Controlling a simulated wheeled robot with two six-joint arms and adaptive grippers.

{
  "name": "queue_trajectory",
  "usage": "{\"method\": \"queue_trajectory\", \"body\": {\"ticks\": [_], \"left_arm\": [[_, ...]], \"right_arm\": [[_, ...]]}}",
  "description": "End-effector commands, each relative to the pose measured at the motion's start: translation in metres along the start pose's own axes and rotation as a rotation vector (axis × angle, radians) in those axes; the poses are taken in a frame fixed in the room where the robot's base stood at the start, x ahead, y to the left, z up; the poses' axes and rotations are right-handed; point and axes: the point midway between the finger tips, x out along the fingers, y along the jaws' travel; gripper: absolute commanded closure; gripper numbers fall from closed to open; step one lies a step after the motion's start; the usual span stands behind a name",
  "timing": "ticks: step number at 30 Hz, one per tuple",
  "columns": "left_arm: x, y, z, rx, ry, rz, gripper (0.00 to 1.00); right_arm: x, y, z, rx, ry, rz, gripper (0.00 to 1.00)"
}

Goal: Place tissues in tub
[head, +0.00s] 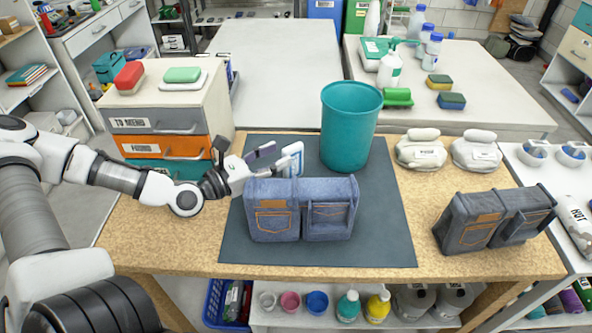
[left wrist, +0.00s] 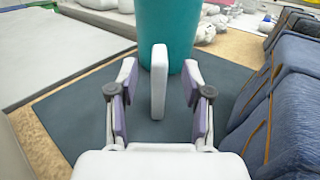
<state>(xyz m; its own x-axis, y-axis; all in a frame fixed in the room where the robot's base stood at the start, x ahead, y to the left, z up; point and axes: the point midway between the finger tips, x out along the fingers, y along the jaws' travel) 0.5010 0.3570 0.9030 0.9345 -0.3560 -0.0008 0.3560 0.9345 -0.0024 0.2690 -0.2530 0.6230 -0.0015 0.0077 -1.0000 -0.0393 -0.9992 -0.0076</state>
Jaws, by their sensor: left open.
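The tissue packet (head: 294,155), white and blue, stands upright on the dark mat behind the folded jeans. In the left wrist view it is a thin white slab (left wrist: 158,85) seen edge-on. My left gripper (head: 275,160) reaches in from the left, its fingers open on either side of the packet, with visible gaps in the left wrist view (left wrist: 158,95). The teal tub (head: 348,135) stands upright at the mat's back edge, just beyond the packet; its inside is mostly hidden. My right gripper is not in view.
Folded jeans (head: 300,222) stand close in front of my left gripper; another denim pair (head: 495,222) stands at the right. A drawer unit (head: 165,115) is behind my left arm. Two pale bundles (head: 420,152) lie right of the tub. The mat's front (head: 310,253) is clear.

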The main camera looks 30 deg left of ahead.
Motion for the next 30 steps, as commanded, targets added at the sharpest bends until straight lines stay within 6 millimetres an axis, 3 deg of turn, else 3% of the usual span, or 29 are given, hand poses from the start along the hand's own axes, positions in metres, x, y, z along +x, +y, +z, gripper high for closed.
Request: {"method": "queue_trajectory", "body": {"ticks": [11, 16, 24, 25, 29, 30], "left_arm": [[0.033, -0.002, -0.008, 0.01, 0.005, -0.005, 0.51], [0.05, -0.001, -0.004, 0.006, 0.003, -0.002, 0.51], [0.053, 0.0, -0.002, 0.002, 0.0, 0.001, 0.51], [0.053, 0.0, -0.002, 0.002, 0.0, 0.001, 0.55], [0.053, 0.0, -0.002, 0.002, 0.0, 0.001, 1.0], [0.053, 0.0, -0.002, 0.002, 0.0, 0.001, 1.0]], "right_arm": [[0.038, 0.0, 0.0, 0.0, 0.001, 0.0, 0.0], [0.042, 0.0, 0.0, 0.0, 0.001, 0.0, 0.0], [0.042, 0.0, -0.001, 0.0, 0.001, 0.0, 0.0], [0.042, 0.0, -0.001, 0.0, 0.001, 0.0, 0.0], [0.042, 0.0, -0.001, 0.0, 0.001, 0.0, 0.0], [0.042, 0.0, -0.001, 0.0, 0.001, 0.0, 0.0]]}}
